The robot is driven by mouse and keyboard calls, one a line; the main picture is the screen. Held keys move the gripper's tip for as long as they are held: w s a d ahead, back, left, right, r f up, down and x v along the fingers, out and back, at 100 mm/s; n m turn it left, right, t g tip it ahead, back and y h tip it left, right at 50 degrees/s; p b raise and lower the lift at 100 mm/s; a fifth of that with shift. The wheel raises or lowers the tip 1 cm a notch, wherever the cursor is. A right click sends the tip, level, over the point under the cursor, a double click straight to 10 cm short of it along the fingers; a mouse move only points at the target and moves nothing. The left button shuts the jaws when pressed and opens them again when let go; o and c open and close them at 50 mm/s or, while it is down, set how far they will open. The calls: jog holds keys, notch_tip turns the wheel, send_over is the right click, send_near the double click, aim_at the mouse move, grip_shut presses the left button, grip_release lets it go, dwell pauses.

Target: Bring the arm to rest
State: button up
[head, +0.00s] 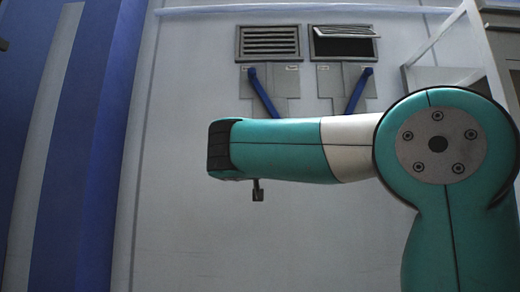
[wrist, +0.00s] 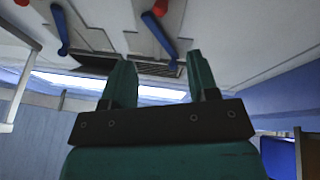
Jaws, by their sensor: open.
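My arm, teal and white, stretches leftward across the right half of the head view. In the wrist view my gripper (wrist: 162,82) shows two teal fingers, parallel and wide apart, with nothing between them. The gripper is open and its fingers cannot be made out in the head view. Two blue levers on grey plates show behind the arm in the head view, the left lever (head: 262,92) and the right lever (head: 357,92). Their lower parts are hidden behind the arm.
Above the levers are a left vent (head: 269,42) with closed slats and a right vent (head: 344,41) with a raised flap. A blue wall (head: 65,150) stands at the left. A white frame (head: 490,50) is at the upper right. The pale panel below the arm is bare.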

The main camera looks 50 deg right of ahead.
dwell(0.4)
jog(key=w+a+f+n+t+y, duration=0.1)
jog(key=w+a+f+n+y, duration=0.3)
jog(key=a+f+y, duration=0.5)
jog(key=w+a+f+n+y, duration=0.3)
jog(key=a+f+n+y, duration=0.15)
jog(key=f, duration=0.75)
jog(key=s+a+f+n+g+y, duration=0.4)
jog(key=s+a+f+g+y, duration=0.3)
jog(key=a+f, duration=0.6)
jog(key=s+a+f+n+g, duration=0.1)
jog(key=s+a+f+g, duration=0.1)
jog(key=s, duration=0.4)
jog(key=s+a+f+n+g+y, duration=0.1)
jog(key=s+a+f+g, duration=0.1)
jog(key=s+f, duration=0.2)
jog(key=s+a+f+n+g+y, duration=0.1)
jog(key=s+a+f+g, duration=0.1)
jog(key=s, duration=0.6)
jog(key=shift+s+a+f+g, duration=0.15)
jog(key=shift+s+f+g, duration=0.2)
jog(key=shift+f, duration=0.45)
